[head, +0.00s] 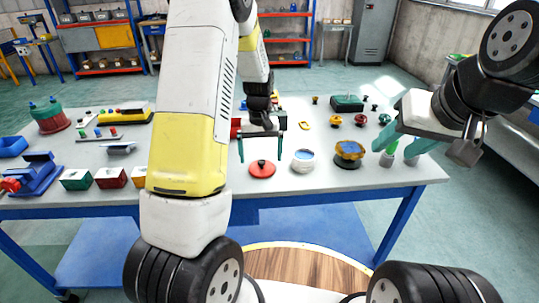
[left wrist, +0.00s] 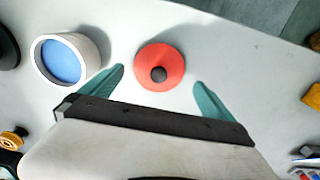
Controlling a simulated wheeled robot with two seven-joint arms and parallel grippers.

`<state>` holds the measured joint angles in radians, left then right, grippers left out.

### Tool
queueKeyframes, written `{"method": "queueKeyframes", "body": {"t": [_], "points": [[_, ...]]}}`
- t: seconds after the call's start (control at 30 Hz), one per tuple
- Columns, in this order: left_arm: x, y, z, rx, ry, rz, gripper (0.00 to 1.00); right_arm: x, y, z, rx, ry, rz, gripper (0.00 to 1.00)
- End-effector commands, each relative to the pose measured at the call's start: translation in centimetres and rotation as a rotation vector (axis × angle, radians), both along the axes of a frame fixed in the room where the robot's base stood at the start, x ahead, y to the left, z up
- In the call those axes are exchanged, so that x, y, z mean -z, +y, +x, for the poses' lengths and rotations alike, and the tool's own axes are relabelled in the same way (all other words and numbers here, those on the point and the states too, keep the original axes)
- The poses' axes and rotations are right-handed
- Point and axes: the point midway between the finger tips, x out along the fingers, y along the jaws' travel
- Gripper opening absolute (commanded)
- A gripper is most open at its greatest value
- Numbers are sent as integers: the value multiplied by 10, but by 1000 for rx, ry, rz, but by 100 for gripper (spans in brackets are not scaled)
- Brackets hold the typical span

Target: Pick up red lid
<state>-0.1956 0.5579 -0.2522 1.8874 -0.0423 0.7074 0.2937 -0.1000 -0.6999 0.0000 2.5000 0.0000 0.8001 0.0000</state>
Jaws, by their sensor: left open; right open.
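The red lid (head: 262,170) is a flat red disc with a dark knob on top, lying on the table near its front edge. In the left wrist view the red lid (left wrist: 160,66) lies just beyond and between the two fingertips. My left gripper (head: 262,150) is open and empty, above and slightly behind the lid; its teal fingers also show in the left wrist view (left wrist: 158,80).
A white round container with a blue top (head: 303,161) stands close to the right of the lid. A yellow and blue part (head: 349,153) stands further right. Several small bins (head: 110,178) line the front left of the table (head: 300,188). The front edge is near the lid.

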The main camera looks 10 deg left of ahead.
Motion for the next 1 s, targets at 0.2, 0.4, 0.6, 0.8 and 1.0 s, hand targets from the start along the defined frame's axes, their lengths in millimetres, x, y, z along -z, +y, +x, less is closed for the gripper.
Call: {"method": "queueKeyframes", "body": {"t": [0.2, 0.4, 0.6, 0.8, 1.0], "points": [[31, -3, -2, 1, 4, 1, 100, 0, 0, 0, 0, 0, 0, 48], [35, -3, -1, 1, 1, 0, 100, 0, 0, 0, 0, 0, 0, 48], [35, -3, -1, 1, 1, 0, 80, 0, 0, 0, 0, 0, 0, 48], [35, -3, -1, 1, 2, -1, 41, 0, 0, 0, 0, 0, 0, 48], [34, -3, -1, 1, 1, 0, 34, 0, 0, 0, 0, 0, 0, 48]]}}
